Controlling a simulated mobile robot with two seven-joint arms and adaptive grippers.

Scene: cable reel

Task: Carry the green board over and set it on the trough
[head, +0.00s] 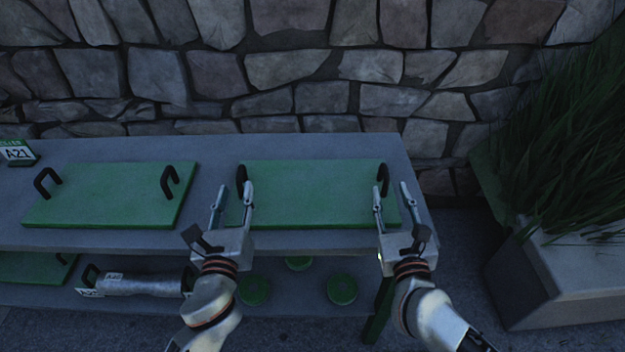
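A green board (312,200) with two black handles lies flat at the right end of the grey bench. Its left handle (241,176) and right handle (384,178) stand up at its two sides. My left gripper (234,188) is open, its fingertips just short of the left handle in the picture. My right gripper (390,187) is open, its fingertips just short of the right handle. I cannot tell the height gap, and no contact shows. A second green board (110,196) lies further left. A grey trough-like planter (560,270) with tall grass stands on the right.
The grey bench (215,237) has a lower shelf with a metal cylinder (145,284) and another green panel (30,266). Several round green objects (342,289) sit below. A stone wall (290,70) rises behind.

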